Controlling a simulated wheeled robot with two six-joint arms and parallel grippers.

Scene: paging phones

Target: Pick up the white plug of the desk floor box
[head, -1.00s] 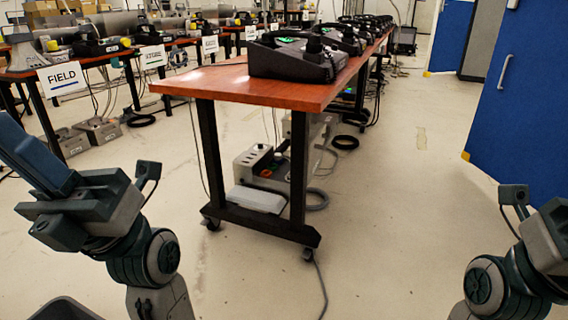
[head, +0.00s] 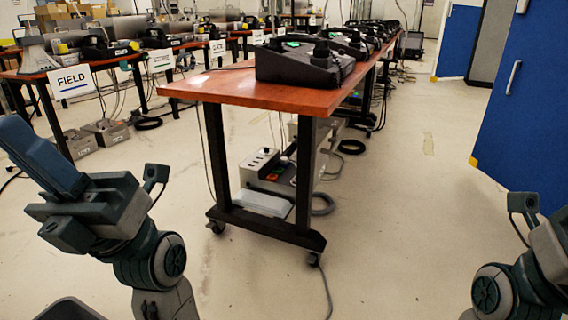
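The grey floor box (head: 259,172) stands on the floor under the near end of the wooden desk (head: 235,88). Small pale sockets or plugs show on its top, with red and green spots on its side. They are too small to tell which is the white plug. My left gripper (head: 62,200) is at the left edge, well apart from the box and nearer to me. I cannot make out whether its fingers are apart. At the right edge only my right wrist shows; its fingers are out of the picture.
A pale flat block (head: 262,204) lies in front of the box, between the dark desk legs (head: 304,180). A grey cable (head: 326,290) runs along the floor. Black phones (head: 300,62) line the desk. A blue door (head: 515,110) stands at right. The floor right of the desk is clear.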

